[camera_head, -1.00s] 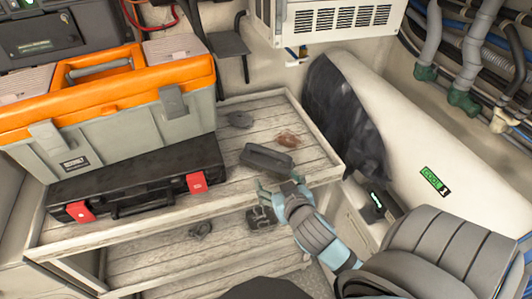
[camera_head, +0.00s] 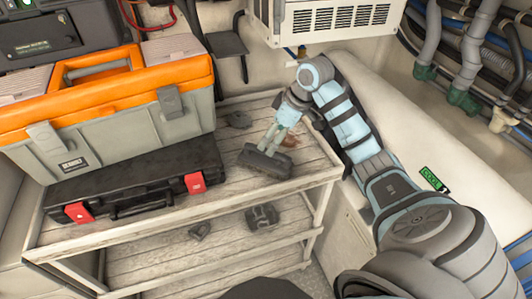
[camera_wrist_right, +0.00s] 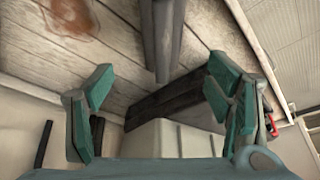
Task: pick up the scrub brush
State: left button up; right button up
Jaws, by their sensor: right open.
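The scrub brush, which I take to be the dark grey block (camera_head: 264,162), lies on the top shelf of the wooden rack, right of the black case. In the right wrist view a dark bar (camera_wrist_right: 162,40), probably the brush, reaches down from the top edge, in line with the gap between the fingers. My right gripper (camera_head: 274,141) is open, with its fingers at the far side of the block. In the wrist view the gripper (camera_wrist_right: 160,105) has its teal fingers wide apart and nothing clasped. Contact cannot be told. My left gripper is out of view.
An orange and grey toolbox (camera_head: 130,110) and a black case with red latches (camera_head: 135,185) fill the shelf's left. Small dark objects sit on the lower shelf (camera_head: 165,255). A white vented unit (camera_head: 330,20) hangs above.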

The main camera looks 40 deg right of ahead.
aim_at(262, 158)
jog(key=x, duration=1.1)
jog(key=shift+f+b, duration=0.3)
jog(key=shift+f, duration=0.05)
jog(key=shift+r, duration=0.15)
jog(key=c, duration=1.5)
